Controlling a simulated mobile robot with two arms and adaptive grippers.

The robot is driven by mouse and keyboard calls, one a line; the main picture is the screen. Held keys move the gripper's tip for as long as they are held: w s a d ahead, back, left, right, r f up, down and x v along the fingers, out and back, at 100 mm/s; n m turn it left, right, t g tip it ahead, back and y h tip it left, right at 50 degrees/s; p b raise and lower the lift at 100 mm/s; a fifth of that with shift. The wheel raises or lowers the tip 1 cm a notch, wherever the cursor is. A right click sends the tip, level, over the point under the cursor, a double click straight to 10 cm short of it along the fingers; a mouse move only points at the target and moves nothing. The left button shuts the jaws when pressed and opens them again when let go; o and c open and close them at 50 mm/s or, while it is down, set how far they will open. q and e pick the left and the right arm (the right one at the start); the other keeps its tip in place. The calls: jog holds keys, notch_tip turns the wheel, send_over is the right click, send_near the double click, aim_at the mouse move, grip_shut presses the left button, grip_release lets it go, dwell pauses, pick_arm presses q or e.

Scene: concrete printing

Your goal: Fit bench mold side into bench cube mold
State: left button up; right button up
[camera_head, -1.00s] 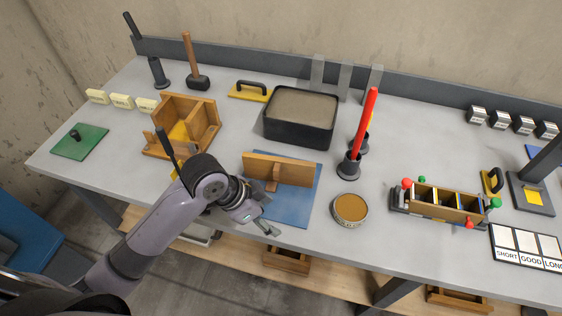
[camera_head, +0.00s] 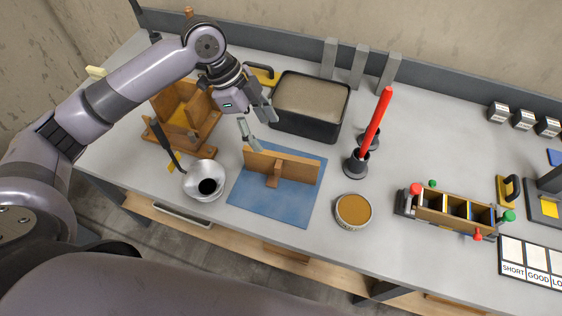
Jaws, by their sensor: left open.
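The bench mold side, an upright wooden panel (camera_head: 300,168) with a small wooden block on its near face, stands on the blue mat (camera_head: 258,205). The bench cube mold, an open wooden box (camera_head: 205,125) with a yellow patch inside, stands to the left on the bench, partly hidden by my left arm. My left gripper (camera_head: 259,128) is open and empty, with its fingers above and behind the panel's left end. It appears apart from the panel. My right gripper is not in view.
A black tub of grey material (camera_head: 310,130) stands behind the panel. A silver bowl (camera_head: 204,182) is left of the mat. A red stick (camera_head: 374,120) in a dark holder and a round tin (camera_head: 353,210) stand to the right. Bench between tin and wooden rack (camera_head: 440,213) is clear.

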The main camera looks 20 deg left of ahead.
aim_at(280, 161)
pick_arm(q)
jog(key=p+x, duration=0.1)
jog(key=x, duration=0.3)
jog(key=shift+d+f, duration=0.2)
jog(key=shift+f, duration=0.15)
jog(key=shift+d+f, duration=0.2)
jog(key=shift+f, duration=0.35)
jog(key=p+x, duration=0.1)
jog(key=x, duration=0.1)
jog(key=p+x, duration=0.1)
jog(key=x, duration=0.1)
jog(key=shift+s+d, duration=0.2)
jog(key=shift+s, duration=0.2)
jog(key=shift+w+d+f, duration=0.1)
jog(key=shift+d+f, duration=0.05)
jog(key=shift+f, duration=0.4)
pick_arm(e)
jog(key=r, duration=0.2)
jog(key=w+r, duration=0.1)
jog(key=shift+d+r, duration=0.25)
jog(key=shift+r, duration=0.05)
pick_arm(q)
jog(key=shift+c, duration=0.6)
jog(key=c, duration=1.3)
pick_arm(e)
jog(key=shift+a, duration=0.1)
